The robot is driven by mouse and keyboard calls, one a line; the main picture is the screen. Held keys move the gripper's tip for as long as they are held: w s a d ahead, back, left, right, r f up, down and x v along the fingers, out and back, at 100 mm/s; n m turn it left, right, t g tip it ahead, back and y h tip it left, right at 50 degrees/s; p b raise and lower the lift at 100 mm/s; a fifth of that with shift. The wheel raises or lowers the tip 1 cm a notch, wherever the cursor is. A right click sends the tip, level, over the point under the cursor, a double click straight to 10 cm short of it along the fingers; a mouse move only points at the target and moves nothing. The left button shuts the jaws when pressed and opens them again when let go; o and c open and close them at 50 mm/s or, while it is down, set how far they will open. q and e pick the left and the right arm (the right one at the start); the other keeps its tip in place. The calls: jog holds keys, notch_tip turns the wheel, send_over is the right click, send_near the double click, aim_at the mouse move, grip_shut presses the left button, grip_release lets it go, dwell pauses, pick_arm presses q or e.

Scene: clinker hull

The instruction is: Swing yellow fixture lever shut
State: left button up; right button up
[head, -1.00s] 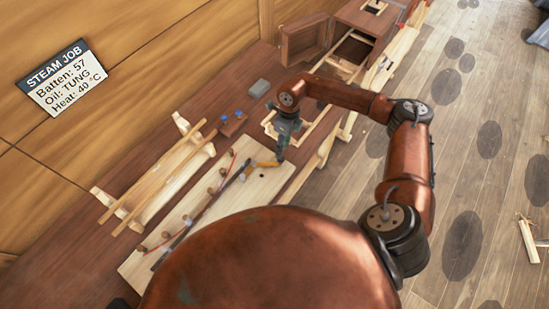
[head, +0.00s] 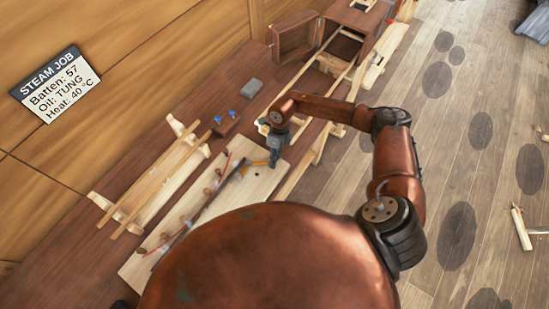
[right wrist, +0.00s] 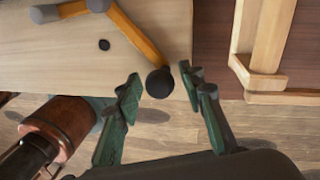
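The yellow lever (right wrist: 136,35) shows in the right wrist view, running from a grey pivot at the top to a round black knob (right wrist: 160,83) near the pale board's edge. It also shows in the head view (head: 257,164) on the pale board (head: 262,184), partly hidden by my right gripper. My right gripper (right wrist: 160,86) is open, with one green finger on each side of the knob. I cannot tell whether either finger touches it. In the head view, the right gripper (head: 274,158) is over the lever's end. My left gripper is not in view.
A dark strip (head: 215,189) runs along the board among several wooden pegs. A rack with long battens (head: 160,180) stands to the left. A grey block (head: 251,86), blue-topped fittings (head: 226,121) and an open wooden box (head: 345,45) lie farther back.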

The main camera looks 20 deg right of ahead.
grip_shut()
dwell(0.3)
